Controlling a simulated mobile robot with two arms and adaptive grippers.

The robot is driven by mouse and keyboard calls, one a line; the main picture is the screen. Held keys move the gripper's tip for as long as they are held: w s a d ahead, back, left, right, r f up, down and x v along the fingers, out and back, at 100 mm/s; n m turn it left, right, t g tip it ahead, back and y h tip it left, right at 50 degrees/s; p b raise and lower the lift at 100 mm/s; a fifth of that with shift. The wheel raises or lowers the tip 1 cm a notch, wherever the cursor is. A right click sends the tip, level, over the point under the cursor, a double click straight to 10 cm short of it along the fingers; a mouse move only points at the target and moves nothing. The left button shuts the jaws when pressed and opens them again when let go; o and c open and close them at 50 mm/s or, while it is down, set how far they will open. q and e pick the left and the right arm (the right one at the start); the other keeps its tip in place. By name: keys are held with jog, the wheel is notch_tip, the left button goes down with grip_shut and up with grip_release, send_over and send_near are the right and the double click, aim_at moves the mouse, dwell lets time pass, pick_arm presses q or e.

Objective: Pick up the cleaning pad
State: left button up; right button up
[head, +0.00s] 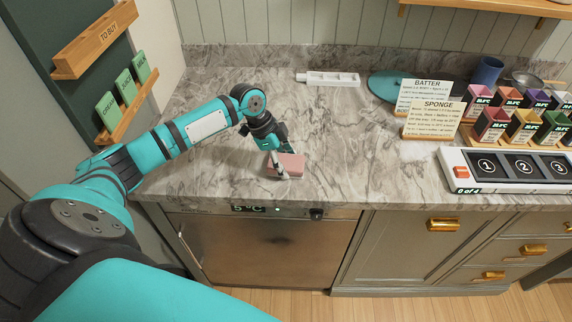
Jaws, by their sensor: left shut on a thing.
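The cleaning pad (291,164) is a small pink block on the marble counter, near its front edge above the dishwasher. My left gripper (279,166) reaches down over it from the upper left and is shut on it. One finger shows against the pad's near side; the other finger is partly hidden. I cannot tell whether the pad is lifted off the counter. My right gripper is not in view.
A white tray (328,78) lies at the back of the counter (345,130). Recipe cards on wooden stands (430,133), colored boxes (490,122) and a numbered panel (515,167) stand at the right. The counter around the pad is clear.

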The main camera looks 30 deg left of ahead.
aim_at(284, 161)
pick_arm(q)
jog(key=shift+s+f, duration=0.15)
jog(key=shift+f, duration=0.05)
notch_tip(284, 161, up, 11)
jog(key=b, duration=0.2)
jog(key=shift+f, duration=0.15)
